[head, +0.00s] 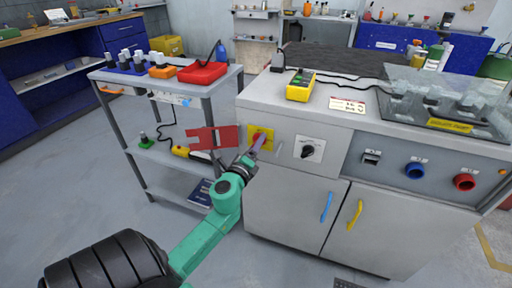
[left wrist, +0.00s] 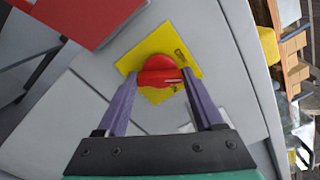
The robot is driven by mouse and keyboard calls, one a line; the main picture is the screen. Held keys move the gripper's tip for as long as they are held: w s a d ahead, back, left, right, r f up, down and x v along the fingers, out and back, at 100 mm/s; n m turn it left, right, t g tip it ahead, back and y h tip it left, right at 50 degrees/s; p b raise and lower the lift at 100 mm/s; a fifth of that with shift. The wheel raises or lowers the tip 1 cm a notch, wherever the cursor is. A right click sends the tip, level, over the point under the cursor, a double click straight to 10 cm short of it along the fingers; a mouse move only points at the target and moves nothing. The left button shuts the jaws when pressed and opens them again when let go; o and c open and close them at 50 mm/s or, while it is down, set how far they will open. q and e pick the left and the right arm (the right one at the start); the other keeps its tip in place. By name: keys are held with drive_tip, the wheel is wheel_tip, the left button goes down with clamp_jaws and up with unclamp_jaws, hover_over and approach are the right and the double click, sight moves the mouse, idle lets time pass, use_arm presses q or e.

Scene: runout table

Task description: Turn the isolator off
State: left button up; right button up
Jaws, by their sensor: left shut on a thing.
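The isolator is a red rotary handle (head: 259,137) on a yellow square plate (head: 269,131), on the front of the grey cabinet near its upper left corner. In the left wrist view the red handle (left wrist: 158,70) sits between my two purple fingers, over the yellow plate (left wrist: 185,42). My left gripper (head: 256,146) is shut on the handle, with a finger on either side; it also shows in the wrist view (left wrist: 162,77). In the wrist view the handle's bar lies roughly across the picture. My right gripper is not in view.
A red notched plate (head: 225,136) juts out left of the isolator, close to my gripper. A white panel with a black knob (head: 309,149) is to the right. Cabinet doors with blue (head: 326,207) and yellow (head: 355,214) handles are below. A grey shelf trolley (head: 140,152) stands left.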

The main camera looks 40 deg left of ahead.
use_arm(q)
drive_tip(key=n, duration=0.6)
idle(0.3)
idle(0.4)
drive_tip(key=o, duration=1.4)
drive_tip(key=shift+s, duration=0.1)
